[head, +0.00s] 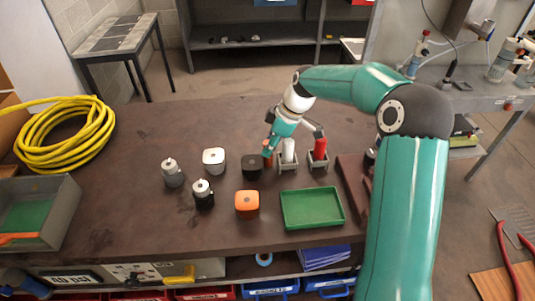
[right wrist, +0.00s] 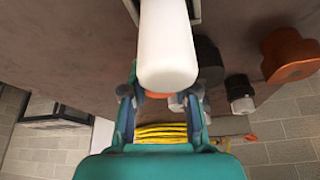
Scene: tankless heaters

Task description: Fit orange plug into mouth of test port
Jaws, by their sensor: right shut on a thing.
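My right gripper (head: 267,152) points down at the far side of the black block (head: 251,168). It is shut on the orange plug (head: 268,143), of which only a little shows. In the right wrist view the gripper's fingers (right wrist: 160,97) flank a sliver of the orange plug (right wrist: 155,95); a white cylinder (right wrist: 168,45) hides most of it. The black, white (head: 213,157) and orange (head: 247,203) blocks each have a small dark opening on top. I cannot tell for sure which is the test port. My left gripper is not in view.
The white cylinder (head: 289,148) and a red one (head: 320,148) stand in grey holders close right of the gripper. A green tray (head: 312,207) lies in front. Two small canisters (head: 172,174) (head: 203,194) stand to the left. Yellow hose (head: 65,135) lies at far left; the back of the bench is clear.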

